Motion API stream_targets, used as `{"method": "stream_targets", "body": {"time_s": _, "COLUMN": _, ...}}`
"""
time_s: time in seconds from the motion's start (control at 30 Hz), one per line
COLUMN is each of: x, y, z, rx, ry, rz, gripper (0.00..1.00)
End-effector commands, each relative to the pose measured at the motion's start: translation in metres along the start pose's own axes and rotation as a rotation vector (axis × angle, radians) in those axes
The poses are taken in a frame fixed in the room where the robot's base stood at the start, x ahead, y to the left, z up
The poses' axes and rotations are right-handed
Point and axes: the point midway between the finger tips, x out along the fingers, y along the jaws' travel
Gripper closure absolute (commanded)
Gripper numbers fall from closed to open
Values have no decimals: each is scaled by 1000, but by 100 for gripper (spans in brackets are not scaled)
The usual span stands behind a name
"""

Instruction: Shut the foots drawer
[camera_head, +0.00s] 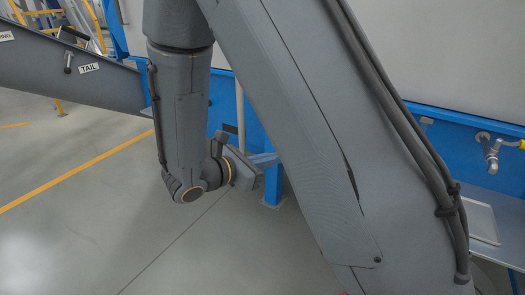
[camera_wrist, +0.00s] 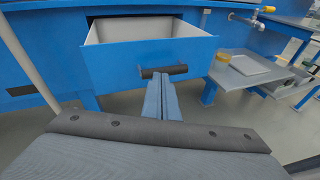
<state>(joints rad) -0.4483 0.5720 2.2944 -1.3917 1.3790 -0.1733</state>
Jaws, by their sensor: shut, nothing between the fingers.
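The foots drawer (camera_wrist: 150,63) shows in the wrist view as a blue-fronted drawer with a pale, empty-looking inside. It stands pulled out from the blue frame. A dark bar handle (camera_wrist: 163,71) sits across the middle of its front. My gripper (camera_wrist: 158,76) is shut and empty, with its fingertips at the handle; I cannot tell whether they touch it. In the head view my arm hides the drawer, and the gripper's wrist end shows low by the blue frame, its fingers not clearly visible.
A metal side shelf (camera_wrist: 250,70) with a tray and a yellow item stands right of the drawer. A tap with a yellow handle (camera_head: 490,150) is on the right. A grey chute labelled TAIL (camera_head: 89,68) runs at the left. The floor at left is clear.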

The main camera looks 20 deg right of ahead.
Motion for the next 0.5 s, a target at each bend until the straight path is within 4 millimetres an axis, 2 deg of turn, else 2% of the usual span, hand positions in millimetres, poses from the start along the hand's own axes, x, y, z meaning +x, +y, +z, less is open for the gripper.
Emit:
{"method": "stream_targets", "body": {"time_s": 0.03, "x": -4, "y": 24, "z": -19, "rx": -43, "ry": -49, "rz": 81, "gripper": 100}}
{"method": "stream_targets", "body": {"time_s": 0.1, "x": -13, "y": 50, "z": -29, "rx": -85, "ry": -110, "rz": 177, "gripper": 100}}
{"method": "stream_targets", "body": {"time_s": 0.2, "x": -26, "y": 76, "z": -39, "rx": -123, "ry": -171, "rz": 275, "gripper": 100}}
{"method": "stream_targets", "body": {"time_s": 0.37, "x": -34, "y": 95, "z": -44, "rx": -142, "ry": -213, "rz": 342, "gripper": 100}}
{"method": "stream_targets", "body": {"time_s": 0.5, "x": -23, "y": 100, "z": -41, "rx": -142, "ry": -216, "rz": 345, "gripper": 100}}
